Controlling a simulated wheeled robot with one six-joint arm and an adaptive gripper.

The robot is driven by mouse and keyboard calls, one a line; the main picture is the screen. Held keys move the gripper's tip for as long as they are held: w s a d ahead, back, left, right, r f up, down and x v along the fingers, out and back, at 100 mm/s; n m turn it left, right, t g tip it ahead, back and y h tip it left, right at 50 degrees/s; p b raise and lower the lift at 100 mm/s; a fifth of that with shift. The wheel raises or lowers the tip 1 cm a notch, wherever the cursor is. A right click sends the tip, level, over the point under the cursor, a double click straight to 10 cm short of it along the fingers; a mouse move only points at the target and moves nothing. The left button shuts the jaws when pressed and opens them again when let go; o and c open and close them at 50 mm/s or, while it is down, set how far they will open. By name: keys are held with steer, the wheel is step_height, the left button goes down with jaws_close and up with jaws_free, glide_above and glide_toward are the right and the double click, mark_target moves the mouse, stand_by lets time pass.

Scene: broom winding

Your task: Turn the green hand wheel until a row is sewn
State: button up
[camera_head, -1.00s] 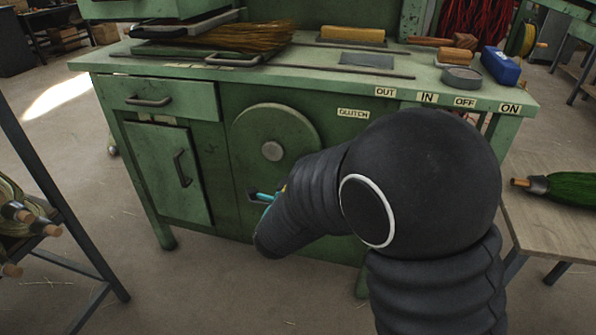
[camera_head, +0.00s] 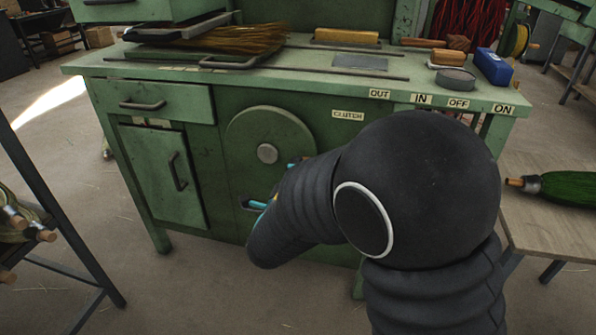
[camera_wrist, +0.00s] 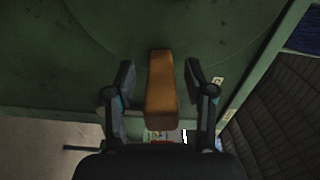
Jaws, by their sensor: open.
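The green hand wheel (camera_head: 242,140) is a round disc with a grey hub on the front of the green machine. My arm covers its lower right part. In the wrist view, the wheel's green face (camera_wrist: 110,30) fills the upper part. A brown wooden handle (camera_wrist: 160,95) stands out from it, between the two fingers of my gripper (camera_wrist: 160,76). The fingers are open, one on each side of the handle, with a visible gap on both sides. In the head view, only bits of the gripper with cyan parts show beside my dark wrist, low on the wheel.
The machine top (camera_head: 300,83) holds straw bristles (camera_head: 235,38), a wooden block (camera_head: 346,37) and a blue box (camera_head: 494,66). Labels run along its front edge. A side table (camera_head: 545,215) with a green broom (camera_head: 570,187) stands at right, and a dark rack (camera_head: 55,215) at left. Bare floor lies between.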

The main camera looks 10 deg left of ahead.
steer(key=s, duration=1)
steer(key=shift+s, duration=0.25)
